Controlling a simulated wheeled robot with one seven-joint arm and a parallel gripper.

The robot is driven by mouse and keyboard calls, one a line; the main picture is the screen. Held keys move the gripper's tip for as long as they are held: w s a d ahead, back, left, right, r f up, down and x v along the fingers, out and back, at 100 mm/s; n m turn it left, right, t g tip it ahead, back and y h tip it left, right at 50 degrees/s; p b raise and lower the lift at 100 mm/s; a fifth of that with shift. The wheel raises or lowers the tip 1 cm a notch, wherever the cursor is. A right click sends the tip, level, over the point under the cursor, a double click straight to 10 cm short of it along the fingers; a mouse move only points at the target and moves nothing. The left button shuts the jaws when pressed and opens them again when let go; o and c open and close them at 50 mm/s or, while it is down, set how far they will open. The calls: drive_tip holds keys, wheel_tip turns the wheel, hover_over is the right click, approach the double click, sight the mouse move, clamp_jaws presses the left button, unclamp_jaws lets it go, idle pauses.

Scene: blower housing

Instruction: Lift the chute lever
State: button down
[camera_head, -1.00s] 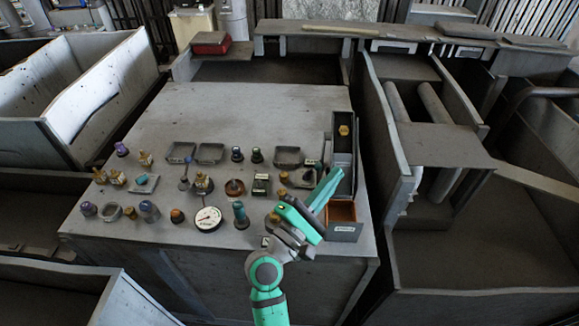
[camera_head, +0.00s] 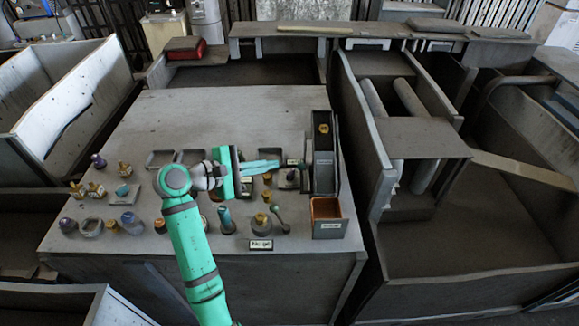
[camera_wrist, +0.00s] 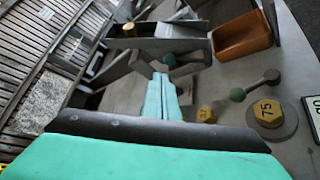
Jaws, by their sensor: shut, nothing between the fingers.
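The chute is a tall narrow grey housing (camera_head: 323,160) on the right side of the panel, with an orange-brown bin (camera_head: 327,212) in front of it. In the wrist view the housing (camera_wrist: 150,45) lies beyond my fingertips and the bin (camera_wrist: 242,37) is at upper right. A small dark green ball knob (camera_wrist: 169,61) shows at the housing, right by my fingertips; it looks like the lever's end. My gripper (camera_head: 279,164) is shut and empty, reaching right toward the housing's left side. In the wrist view its green fingers (camera_wrist: 163,80) lie together. I cannot tell whether they touch the knob.
A lever with a green ball (camera_head: 276,212) stands near a yellow-topped knob (camera_head: 262,222); the wrist view shows this ball (camera_wrist: 237,94) beside a hexagon marked 75 (camera_wrist: 268,113). Several knobs and trays cover the panel left of my arm. The panel's back (camera_head: 230,110) is clear.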

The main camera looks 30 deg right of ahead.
drive_tip(key=shift+g+y, duration=0.5)
drive_tip(key=shift+y, duration=0.1)
drive_tip(key=x, duration=0.4)
drive_tip(key=f+x, duration=0.1)
drive_tip(key=x, duration=0.3)
drive_tip(key=shift+w, duration=0.25)
drive_tip(key=shift+d, duration=0.1)
drive_tip(key=shift+s+a+r, duration=0.1)
drive_tip(key=shift+a+r, duration=0.05)
drive_tip(key=shift+a, duration=0.2)
drive_tip(key=shift+m, duration=0.3)
